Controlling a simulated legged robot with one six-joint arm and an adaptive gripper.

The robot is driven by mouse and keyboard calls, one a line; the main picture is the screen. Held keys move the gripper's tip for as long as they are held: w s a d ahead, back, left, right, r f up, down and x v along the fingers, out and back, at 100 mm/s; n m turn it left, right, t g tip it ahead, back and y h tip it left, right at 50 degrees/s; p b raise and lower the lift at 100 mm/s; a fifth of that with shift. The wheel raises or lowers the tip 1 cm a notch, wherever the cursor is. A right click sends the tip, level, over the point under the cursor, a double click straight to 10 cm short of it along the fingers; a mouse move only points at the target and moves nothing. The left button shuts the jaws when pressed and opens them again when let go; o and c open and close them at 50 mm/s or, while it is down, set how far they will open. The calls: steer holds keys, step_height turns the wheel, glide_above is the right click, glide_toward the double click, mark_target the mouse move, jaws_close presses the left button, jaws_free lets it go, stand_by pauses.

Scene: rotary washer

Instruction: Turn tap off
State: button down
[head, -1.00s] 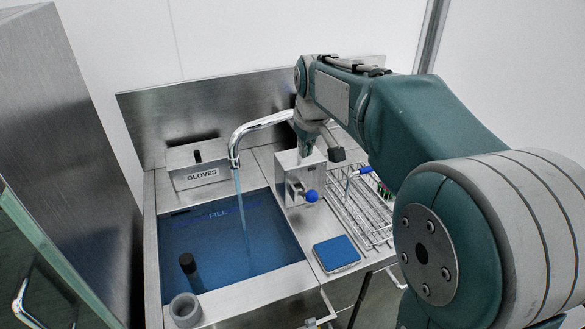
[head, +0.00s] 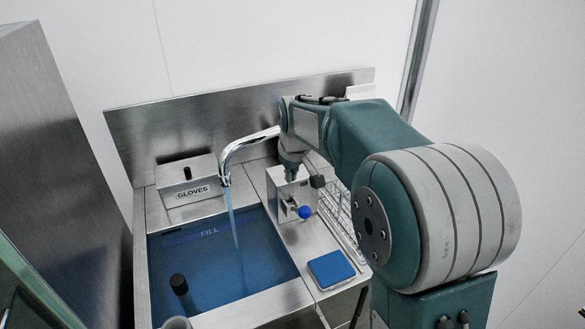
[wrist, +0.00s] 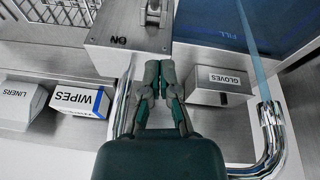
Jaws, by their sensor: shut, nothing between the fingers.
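The chrome tap spout (head: 240,143) arches over the blue-bottomed sink (head: 215,262), and a stream of water (head: 234,225) runs from it; spout (wrist: 272,135) and stream also show at the right of the wrist view. The metal tap box (head: 284,181) stands right of the sink, with a lever ending in a blue knob (head: 305,212) on its front. In the wrist view the box (wrist: 108,22) carries an upside-down "ON", and part of the lever (wrist: 152,14) shows at the top edge. My gripper (wrist: 159,66) is shut and empty, at the box's rear edge; contact is unclear.
A gloves box (head: 190,183) sits behind the sink, left of the spout. Wipes (wrist: 78,100) and liners (wrist: 20,103) boxes show at left in the wrist view. A wire rack (head: 340,215) is partly behind my arm. A blue-topped pad (head: 331,269) lies in front.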

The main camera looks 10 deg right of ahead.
mark_target(297, 209)
steer(key=shift+s+d+f, duration=0.25)
steer(key=shift+s+f, duration=0.05)
steer(key=shift+f, duration=0.7)
steer(key=shift+s+d+f, duration=0.25)
steer(key=shift+s+f, duration=0.1)
steer(key=shift+f, duration=0.65)
steer(key=shift+s+d+f, duration=0.25)
steer(key=shift+s+f, duration=0.05)
steer(key=shift+f, duration=0.7)
